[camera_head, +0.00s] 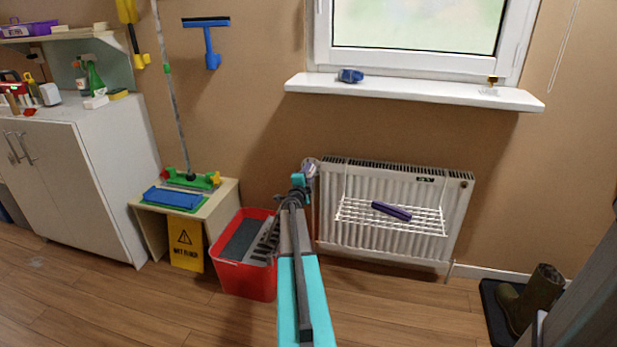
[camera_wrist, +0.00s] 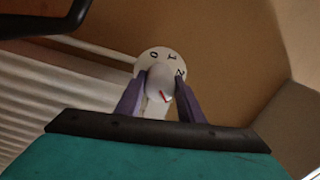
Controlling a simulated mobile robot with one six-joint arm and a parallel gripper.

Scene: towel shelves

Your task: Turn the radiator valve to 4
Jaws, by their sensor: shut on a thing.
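The white radiator (camera_head: 458,210) hangs on the wall below the window. Its valve (camera_head: 310,168) is at the upper left end, partly hidden by my arm. In the wrist view, the round white dial (camera_wrist: 161,52) shows 0, 1 and 2; other numerals are hidden. The pale valve knob (camera_wrist: 159,82) stands in front of the dial with a red mark on its lower right. I cannot tell exactly which number the mark points to. My gripper (camera_wrist: 162,84) is shut on the knob, one purple finger on each side. My gripper (camera_head: 303,180) reaches the valve in the head view.
A wire rack (camera_head: 420,222) with a purple item (camera_head: 391,211) hangs on the radiator. A red bucket (camera_head: 262,284) stands left of my arm, beside a small table (camera_head: 226,192). The windowsill (camera_head: 430,93) juts out above. Boots (camera_head: 530,300) stand at the right.

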